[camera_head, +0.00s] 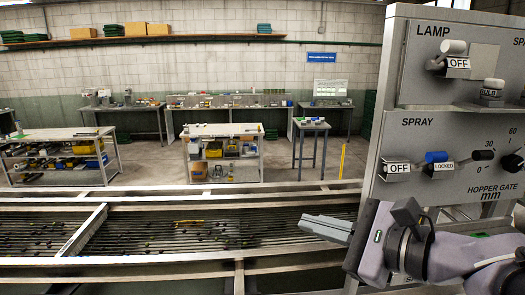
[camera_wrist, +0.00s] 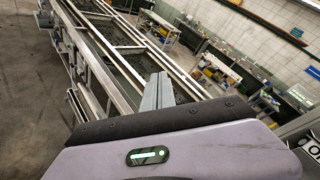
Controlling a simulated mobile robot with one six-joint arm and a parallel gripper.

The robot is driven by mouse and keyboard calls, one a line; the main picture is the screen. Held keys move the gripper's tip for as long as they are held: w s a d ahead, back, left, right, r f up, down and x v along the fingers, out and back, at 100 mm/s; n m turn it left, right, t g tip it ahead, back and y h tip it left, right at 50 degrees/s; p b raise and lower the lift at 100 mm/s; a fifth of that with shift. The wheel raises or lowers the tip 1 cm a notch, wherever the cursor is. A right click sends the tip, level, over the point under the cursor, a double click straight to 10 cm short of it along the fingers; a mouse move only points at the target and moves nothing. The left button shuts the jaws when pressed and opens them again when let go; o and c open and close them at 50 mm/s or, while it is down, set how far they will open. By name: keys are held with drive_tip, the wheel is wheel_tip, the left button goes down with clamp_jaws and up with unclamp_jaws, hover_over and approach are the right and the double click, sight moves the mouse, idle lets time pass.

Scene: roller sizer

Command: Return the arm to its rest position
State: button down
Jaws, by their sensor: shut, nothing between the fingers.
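My gripper (camera_head: 328,229) reaches in from the right in the head view, in front of the lower part of the control panel (camera_head: 440,185). Its fingers are together and empty, pointing left above the roller bed's near side. In the wrist view my gripper (camera_wrist: 158,88) also shows closed, with nothing between the fingers. The arm is bent low at the right edge of the head view, beside the panel. The panel carries a LAMP switch (camera_head: 448,62) labelled OFF, a SPRAY switch (camera_head: 396,168) labelled OFF, and a blue knob (camera_head: 436,157) tagged LOCKED.
The roller bed (camera_head: 270,222) with metal rails runs across the front. A yellow piece (camera_head: 189,222) lies on it. Behind stand a white-topped cart (camera_head: 222,130), a left workbench (camera_head: 55,133) and a small table (camera_head: 311,124). Open floor lies between them.

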drive_tip(key=s+a+f+n+g+h+b, duration=0.1)
drive_tip(key=s+a+f+n+b, duration=0.15)
drive_tip(key=f, duration=0.35)
drive_tip(key=s+a+f+n+g+b, duration=0.1)
drive_tip(key=s+f+g+b, duration=0.15)
drive_tip(key=f, duration=0.45)
drive_tip(key=s+a+f+n+g+h+b, duration=0.1)
drive_tip(key=s+f+n+b, duration=0.1)
drive_tip(key=s+f+b, duration=0.3)
drive_tip(key=s+d+f+n+h+b, duration=0.1)
drive_tip(key=s+f+n+h+b, duration=0.1)
drive_tip(key=f, duration=0.6)
drive_tip(key=s+d+f+n+h+b, duration=0.1)
drive_tip(key=d+f+n+h+b, duration=0.1)
drive_tip(key=f+n+b, duration=0.2)
drive_tip(key=s+d+f+n+h+b, duration=0.2)
drive_tip(key=f+n+b, duration=0.2)
drive_tip(key=f+b, duration=0.3)
wheel_tip(320, 180, down, 5)
drive_tip(key=shift+s+r+g+h, duration=0.1)
drive_tip(key=shift+s+g+h, duration=0.2)
drive_tip(key=shift+s+g, duration=0.05)
drive_tip(key=shift+b, duration=0.3)
